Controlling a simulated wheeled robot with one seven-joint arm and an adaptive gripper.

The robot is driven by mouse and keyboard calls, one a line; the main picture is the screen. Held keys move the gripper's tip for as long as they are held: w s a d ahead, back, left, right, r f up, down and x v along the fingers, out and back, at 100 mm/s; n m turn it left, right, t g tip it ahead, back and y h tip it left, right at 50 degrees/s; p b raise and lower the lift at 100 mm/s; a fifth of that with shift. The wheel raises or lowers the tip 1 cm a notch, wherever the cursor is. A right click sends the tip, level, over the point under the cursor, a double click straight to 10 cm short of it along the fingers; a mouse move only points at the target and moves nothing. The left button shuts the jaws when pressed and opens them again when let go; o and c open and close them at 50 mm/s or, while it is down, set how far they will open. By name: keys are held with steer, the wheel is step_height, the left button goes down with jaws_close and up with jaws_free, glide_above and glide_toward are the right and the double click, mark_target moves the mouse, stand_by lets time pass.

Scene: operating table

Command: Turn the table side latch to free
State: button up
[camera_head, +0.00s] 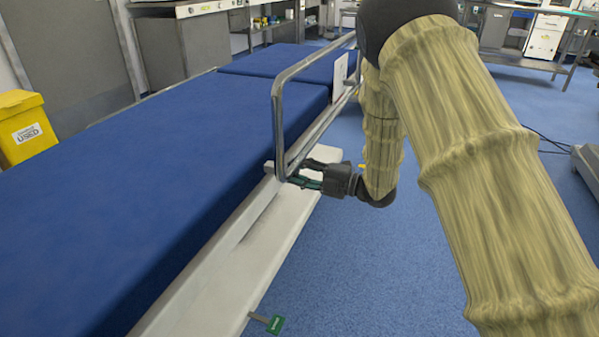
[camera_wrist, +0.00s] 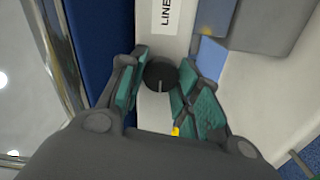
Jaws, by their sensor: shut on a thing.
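The latch shows in the wrist view as a dark round knob (camera_wrist: 161,72) with a pale line across its lower face. It sits on the white side strip of the table, below a printed label (camera_wrist: 166,14). My gripper (camera_wrist: 160,88) has its green-padded fingers on either side of the knob and is shut on it. In the head view, my gripper (camera_head: 298,181) reaches in from the right to the table's white side (camera_head: 210,285), at the lower end of the metal rail. The knob cannot be made out there.
A bent metal side rail (camera_head: 277,120) rises beside the blue mattress (camera_head: 120,170), close to my gripper. A green tag (camera_head: 275,324) sticks out from the table's side at the front. A yellow bin (camera_head: 24,128) stands at far left. Blue floor is open around my arm.

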steer(key=o, duration=1)
steer(key=v, duration=1.2)
steer(key=shift+f, duration=0.1)
